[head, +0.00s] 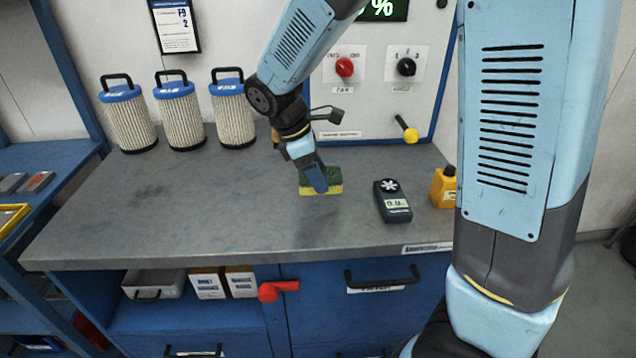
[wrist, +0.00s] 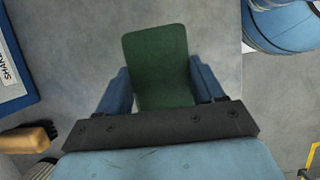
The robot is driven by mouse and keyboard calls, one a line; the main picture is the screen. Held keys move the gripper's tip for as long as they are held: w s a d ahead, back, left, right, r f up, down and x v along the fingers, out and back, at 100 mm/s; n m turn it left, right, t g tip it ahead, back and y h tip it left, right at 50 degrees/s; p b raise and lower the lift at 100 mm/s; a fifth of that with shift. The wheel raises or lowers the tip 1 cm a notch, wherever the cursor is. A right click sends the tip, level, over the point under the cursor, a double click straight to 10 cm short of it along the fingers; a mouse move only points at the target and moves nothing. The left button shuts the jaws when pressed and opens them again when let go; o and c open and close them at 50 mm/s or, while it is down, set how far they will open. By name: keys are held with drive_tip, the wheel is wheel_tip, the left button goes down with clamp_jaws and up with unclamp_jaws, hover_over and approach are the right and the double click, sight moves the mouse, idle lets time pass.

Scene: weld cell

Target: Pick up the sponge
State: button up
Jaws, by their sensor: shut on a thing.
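The sponge (head: 332,189) is green on top with a yellow layer beneath. In the head view it is at the grey bench top, in front of the control panel, partly hidden by my gripper (head: 317,181). I cannot tell whether it touches the bench. In the wrist view the green face of the sponge (wrist: 155,58) shows between the two blue fingers of my gripper (wrist: 160,88). The fingers are shut on its sides. Its lower end is hidden behind the dark gripper bar.
Several filter cartridges (head: 181,112) stand at the back left. A brush (wrist: 30,138) shows in the wrist view. The bench's front left is clear.

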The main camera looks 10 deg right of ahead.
drive_tip(key=s+r, duration=0.1)
drive_tip(key=r, duration=0.1)
drive_tip(key=s+a+r, duration=0.1)
drive_tip(key=s+r, duration=0.1)
drive_tip(key=s+a+r, duration=0.3)
drive_tip(key=s, duration=0.5)
drive_tip(key=shift+s+r, duration=0.15)
drive_tip(key=shift+r, duration=0.2)
drive_tip(key=o, duration=0.5)
drive_tip(key=c, duration=0.3)
drive_tip(key=shift+s, duration=0.1)
drive_tip(key=shift+c, duration=0.3)
